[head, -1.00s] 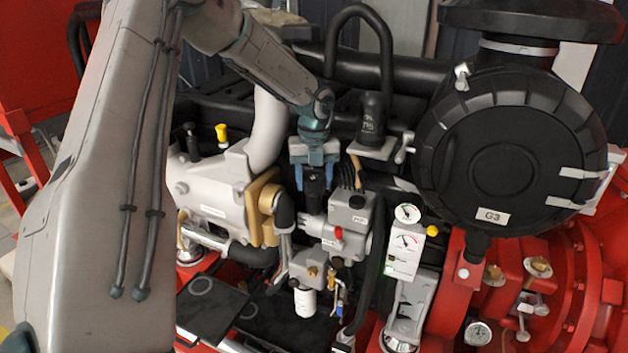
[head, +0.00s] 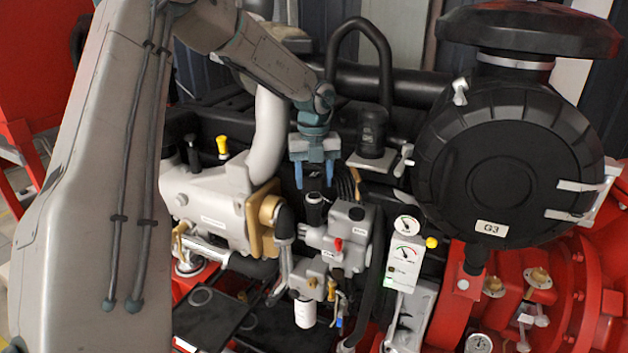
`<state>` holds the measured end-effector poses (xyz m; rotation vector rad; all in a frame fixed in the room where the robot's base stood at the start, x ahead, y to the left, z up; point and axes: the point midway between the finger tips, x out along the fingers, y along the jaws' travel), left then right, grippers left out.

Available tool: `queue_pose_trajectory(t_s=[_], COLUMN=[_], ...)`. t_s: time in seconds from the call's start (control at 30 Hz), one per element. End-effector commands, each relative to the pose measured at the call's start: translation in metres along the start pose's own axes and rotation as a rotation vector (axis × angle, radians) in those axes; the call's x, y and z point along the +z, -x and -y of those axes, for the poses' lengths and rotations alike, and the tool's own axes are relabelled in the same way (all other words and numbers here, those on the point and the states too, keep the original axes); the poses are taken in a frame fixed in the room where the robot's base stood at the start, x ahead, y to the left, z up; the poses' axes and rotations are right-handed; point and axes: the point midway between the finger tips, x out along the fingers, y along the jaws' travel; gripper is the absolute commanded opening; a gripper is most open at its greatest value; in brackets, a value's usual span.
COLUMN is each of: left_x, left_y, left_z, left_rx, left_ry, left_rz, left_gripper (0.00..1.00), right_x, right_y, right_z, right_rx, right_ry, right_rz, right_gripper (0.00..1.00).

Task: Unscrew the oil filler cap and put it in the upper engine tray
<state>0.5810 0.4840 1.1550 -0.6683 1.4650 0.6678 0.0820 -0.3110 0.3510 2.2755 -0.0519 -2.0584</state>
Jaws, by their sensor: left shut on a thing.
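My left gripper (head: 314,182) hangs pointing down over the middle of the engine, its blue fingers shut on the dark oil filler cap (head: 314,170). The cap is small and hard to make out against the dark background. Just below the fingertips stands a short black filler neck (head: 314,212), and the cap looks apart from it. Two flat black trays with ring marks lie at the lower left, one at the left (head: 208,318) and one beside it (head: 262,338). I cannot tell which is the upper engine tray. My right gripper is out of view.
A grey block with a red knob (head: 338,244) stands right of the neck. A gauge panel (head: 403,262) and the big black air filter housing (head: 505,160) are further right. A pale curved pipe (head: 267,135) and a yellow-topped dipstick (head: 222,145) are at the left.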

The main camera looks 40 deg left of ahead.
Motion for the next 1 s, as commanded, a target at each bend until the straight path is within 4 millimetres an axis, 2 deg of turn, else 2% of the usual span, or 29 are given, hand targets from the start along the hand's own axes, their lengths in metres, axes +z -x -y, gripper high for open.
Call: queue_pose_trajectory(t_s=[0.23, 0.57, 1.0], left_x=[0.0, -0.001, -0.027], left_y=[0.01, 0.01, 0.018], left_z=[0.0, 0.0, -0.016], left_rx=[0.0, 0.0, -0.002], left_ry=[0.0, 0.0, -0.001], left_rz=[0.0, -0.001, -0.001], left_gripper=[0.13, 0.13, 0.13], right_x=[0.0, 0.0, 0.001], right_y=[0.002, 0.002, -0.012], right_z=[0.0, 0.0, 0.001], right_rx=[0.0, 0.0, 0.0], right_ry=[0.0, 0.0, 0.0], right_rz=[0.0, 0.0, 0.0], right_gripper=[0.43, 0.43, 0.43])
